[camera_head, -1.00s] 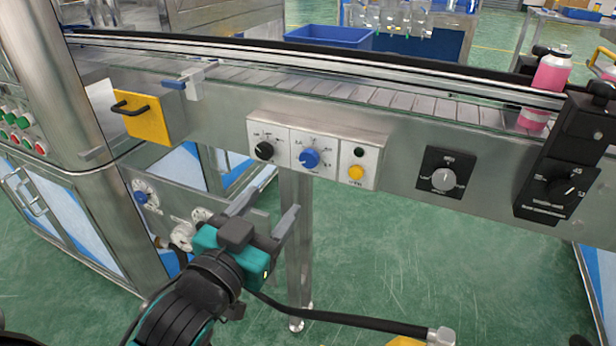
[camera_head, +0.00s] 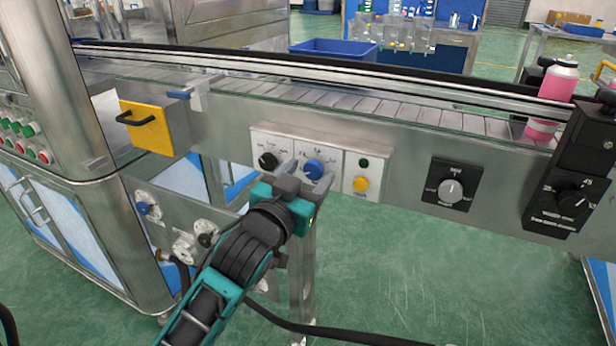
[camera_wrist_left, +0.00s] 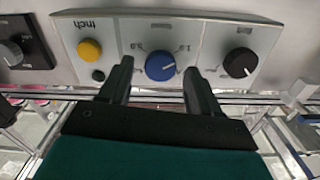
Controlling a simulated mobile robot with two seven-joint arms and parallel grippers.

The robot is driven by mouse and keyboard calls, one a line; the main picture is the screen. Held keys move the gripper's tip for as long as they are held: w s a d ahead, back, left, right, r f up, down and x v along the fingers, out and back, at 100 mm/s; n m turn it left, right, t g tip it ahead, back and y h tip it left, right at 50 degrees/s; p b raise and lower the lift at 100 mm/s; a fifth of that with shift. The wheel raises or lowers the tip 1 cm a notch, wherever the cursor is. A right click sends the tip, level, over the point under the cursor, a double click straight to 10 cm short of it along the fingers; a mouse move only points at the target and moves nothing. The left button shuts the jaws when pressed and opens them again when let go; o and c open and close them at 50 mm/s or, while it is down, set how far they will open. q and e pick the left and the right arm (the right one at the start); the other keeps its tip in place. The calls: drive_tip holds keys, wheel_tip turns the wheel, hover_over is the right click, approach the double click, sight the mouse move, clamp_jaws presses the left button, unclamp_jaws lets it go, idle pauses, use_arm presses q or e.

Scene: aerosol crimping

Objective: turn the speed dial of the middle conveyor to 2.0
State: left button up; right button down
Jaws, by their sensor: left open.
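The blue speed dial (camera_head: 314,169) sits on a light control panel (camera_head: 347,195) on the side of the middle conveyor (camera_head: 405,172). In the left wrist view the dial (camera_wrist_left: 160,66) has a white pointer line, and printed numbers show around it. My left gripper (camera_head: 312,176) is open in front of the panel. In the wrist view its two fingers (camera_wrist_left: 158,85) stand on either side of the dial with a gap to each side. I cannot tell how far the fingertips are from the panel face. My right gripper is not in view.
A black knob (camera_head: 268,161) and a yellow button (camera_head: 361,184) flank the dial on the panel. A separate grey dial (camera_head: 451,190) is to the right. A yellow handled block (camera_head: 147,127) juts out at left. A pink bottle (camera_head: 558,82) stands on the belt.

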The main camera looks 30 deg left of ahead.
use_arm(q)
drive_tip(key=shift+w, duration=0.35)
drive_tip(key=shift+c, duration=0.2)
